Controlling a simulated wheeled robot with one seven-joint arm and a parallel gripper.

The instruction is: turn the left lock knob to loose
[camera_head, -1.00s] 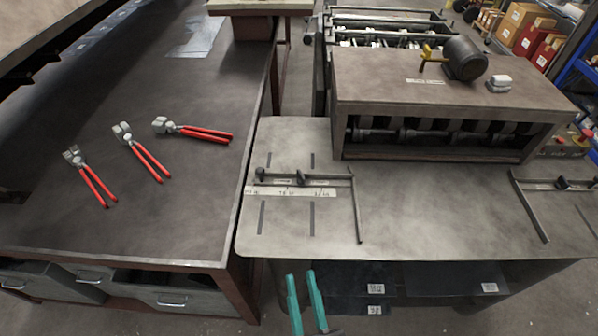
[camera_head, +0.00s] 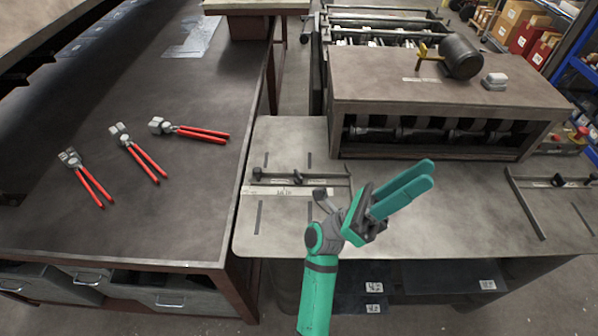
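The left lock knob is a small dark knob (camera_head: 258,173) at the left end of the left guide's crossbar, on the grey metal table of the forming machine. A printed scale strip (camera_head: 270,190) runs just in front of it. The knob is too small to read its setting. My teal gripper (camera_head: 428,173) is raised over the front of the table, to the right of the knob and well apart from it. Its two fingers point up and right, with a narrow gap and nothing between them. My gripper and wrist hide the front part of the left guide.
A second guide (camera_head: 528,208) with a dark knob (camera_head: 557,181) lies at the table's right. The machine housing (camera_head: 440,90) with a motor (camera_head: 461,57) stands behind. A dark workbench (camera_head: 190,215) with several red-handled tools is at left. Slots mark the table's left part.

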